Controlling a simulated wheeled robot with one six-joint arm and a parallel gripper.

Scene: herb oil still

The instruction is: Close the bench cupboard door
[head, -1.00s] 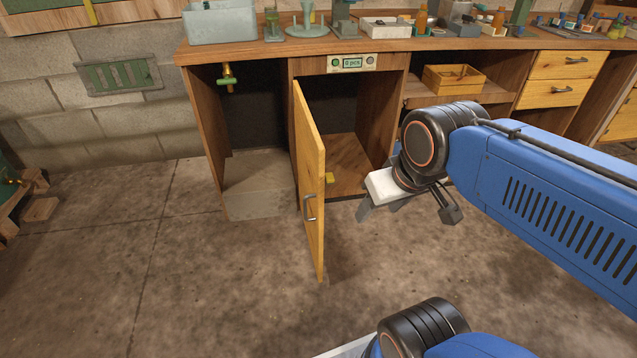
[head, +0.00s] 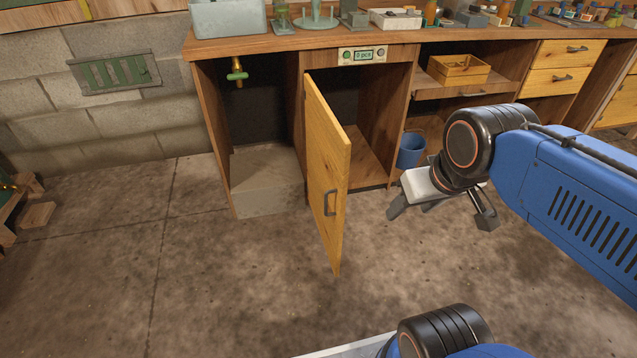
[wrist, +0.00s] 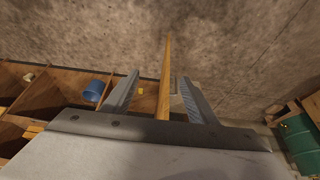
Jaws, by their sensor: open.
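The cupboard door (head: 322,160) is a yellow wooden panel hinged on its left side under the bench. It stands partly open, jutting out over the floor. Its grey bar handle (head: 330,203) shows on the outer face near the free edge. My gripper (head: 411,209) is right of the door with a visible gap, its fingers spread and empty. In the wrist view the door (wrist: 164,85) shows edge-on, in line with the space between the fingers (wrist: 159,78). The cupboard opening (head: 358,120) is partly hidden behind the door.
A blue bucket (head: 411,150) stands under the bench just behind my gripper. The bench (head: 250,43) carries several items. An open bay with a pale block (head: 266,185) lies left of the door. The floor (head: 240,290) in front is clear.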

